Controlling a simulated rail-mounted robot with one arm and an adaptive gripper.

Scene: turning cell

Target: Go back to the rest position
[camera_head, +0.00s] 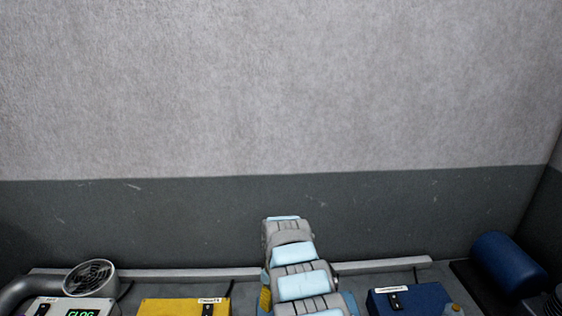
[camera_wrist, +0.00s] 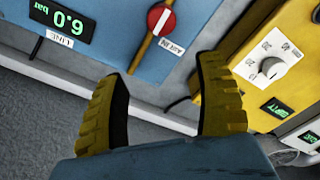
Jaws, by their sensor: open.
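My gripper (camera_wrist: 158,115) shows in the wrist view with its two yellow ribbed fingers spread apart. It is open and nothing sits between the fingers. In the head view my arm rises at the bottom middle, and my gripper cannot be made out clearly there.
In the head view a yellow box (camera_head: 183,306) stands left of my arm and a blue box (camera_head: 411,300) right of it. A white unit (camera_head: 70,306) reading CLOG, a round fan duct (camera_head: 91,277) and a blue cylinder (camera_head: 508,264) stand farther out. The wall above is bare.

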